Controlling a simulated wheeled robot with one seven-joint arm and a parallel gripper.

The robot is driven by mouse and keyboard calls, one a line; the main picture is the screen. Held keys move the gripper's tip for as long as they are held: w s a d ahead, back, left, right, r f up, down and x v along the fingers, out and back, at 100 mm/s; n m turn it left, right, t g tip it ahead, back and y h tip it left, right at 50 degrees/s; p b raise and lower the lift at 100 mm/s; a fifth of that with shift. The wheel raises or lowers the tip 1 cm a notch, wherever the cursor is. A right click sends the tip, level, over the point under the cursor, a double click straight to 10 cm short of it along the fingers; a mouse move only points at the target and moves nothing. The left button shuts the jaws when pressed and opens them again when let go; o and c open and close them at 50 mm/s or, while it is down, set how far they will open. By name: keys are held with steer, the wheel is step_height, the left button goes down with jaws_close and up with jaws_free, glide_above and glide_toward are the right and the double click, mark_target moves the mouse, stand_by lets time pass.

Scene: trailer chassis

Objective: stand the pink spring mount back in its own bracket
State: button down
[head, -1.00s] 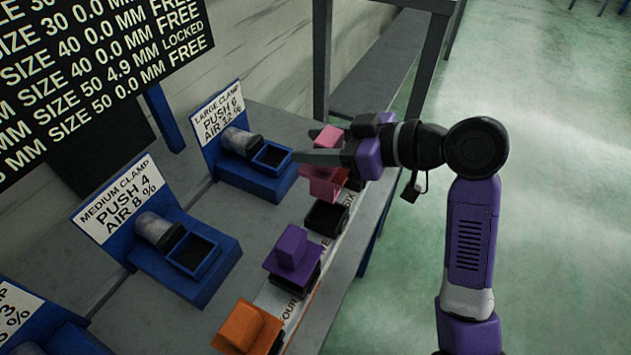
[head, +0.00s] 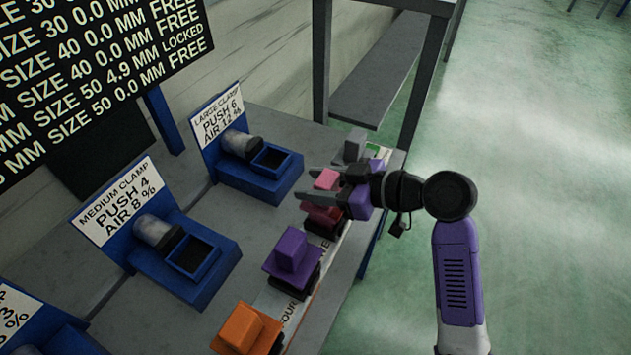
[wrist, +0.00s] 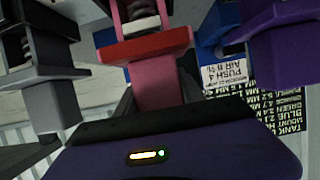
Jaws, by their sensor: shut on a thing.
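The pink spring mount (head: 327,179) is between the fingers of my gripper (head: 306,183), which is shut on its upper block. Its wider reddish-pink plate (head: 322,213) shows below the fingers. The mount looks upright, over a black bracket (head: 323,230) in the row along the bench edge. The fingers partly cover the mount, and I cannot tell whether its foot is fully down in the bracket. In the wrist view the pink mount (wrist: 155,85) shows upside down, with its red plate (wrist: 143,46) above the block.
A purple mount (head: 287,252) and an orange mount (head: 243,328) stand nearer in the row. A grey mount (head: 354,146) stands just beyond my gripper. Blue clamp stations, large (head: 259,177) and medium (head: 185,262), line the left side. The floor to the right is clear.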

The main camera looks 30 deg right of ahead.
steer(key=shift+f, duration=0.15)
steer(key=c, duration=0.7)
jaws_free()
steer(key=b+v, duration=0.1)
steer(key=v, duration=1.1)
steer(key=shift+r, duration=0.2)
